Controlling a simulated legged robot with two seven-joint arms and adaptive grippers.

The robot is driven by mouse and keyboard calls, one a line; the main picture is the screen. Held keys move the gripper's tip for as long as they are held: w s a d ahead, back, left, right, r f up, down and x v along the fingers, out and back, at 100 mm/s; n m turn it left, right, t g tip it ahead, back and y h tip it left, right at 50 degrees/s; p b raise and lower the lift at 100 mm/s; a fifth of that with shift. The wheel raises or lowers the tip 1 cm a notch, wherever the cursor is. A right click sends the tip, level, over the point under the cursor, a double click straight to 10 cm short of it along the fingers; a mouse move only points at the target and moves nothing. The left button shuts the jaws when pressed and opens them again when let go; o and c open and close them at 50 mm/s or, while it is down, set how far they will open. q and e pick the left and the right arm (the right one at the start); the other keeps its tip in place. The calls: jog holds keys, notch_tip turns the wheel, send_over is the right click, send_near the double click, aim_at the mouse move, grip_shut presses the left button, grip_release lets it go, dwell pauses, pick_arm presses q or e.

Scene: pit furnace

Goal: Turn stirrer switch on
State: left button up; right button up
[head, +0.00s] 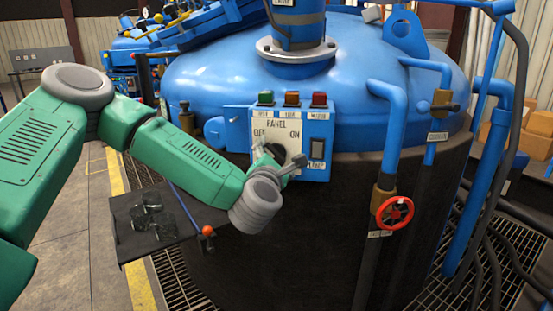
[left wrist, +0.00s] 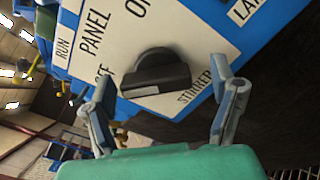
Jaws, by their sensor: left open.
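The stirrer switch is a black rotary knob (left wrist: 157,70) on the white face of a blue control panel (head: 318,132), between OFF and ON labels. In the left wrist view a pale mark shows on the knob's near face; I cannot tell its setting for sure. My left gripper (head: 280,157) is at the panel, partly covering the knob in the head view. In the left wrist view the left gripper (left wrist: 161,76) is open, with one finger on each side of the knob. Whether the fingers touch it cannot be told. My right gripper is not in view.
Red, brown and green buttons (head: 292,99) line the panel top, and a lamp switch (head: 317,149) is at its right. A dark shelf with glassware (head: 157,218) lies below my left arm. A red valve wheel (head: 395,212) and blue pipes stand at the right.

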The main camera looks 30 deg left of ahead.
pick_arm(q)
jog(key=shift+w+a, duration=0.2)
jog(key=shift+a, duration=0.05)
jog(key=shift+a+f, duration=0.2)
jog(key=shift+a, duration=0.35)
jog(key=shift+d, duration=0.15)
jog(key=c, duration=1.2)
jog(key=shift+o, duration=0.2)
jog(key=shift+d, duration=0.15)
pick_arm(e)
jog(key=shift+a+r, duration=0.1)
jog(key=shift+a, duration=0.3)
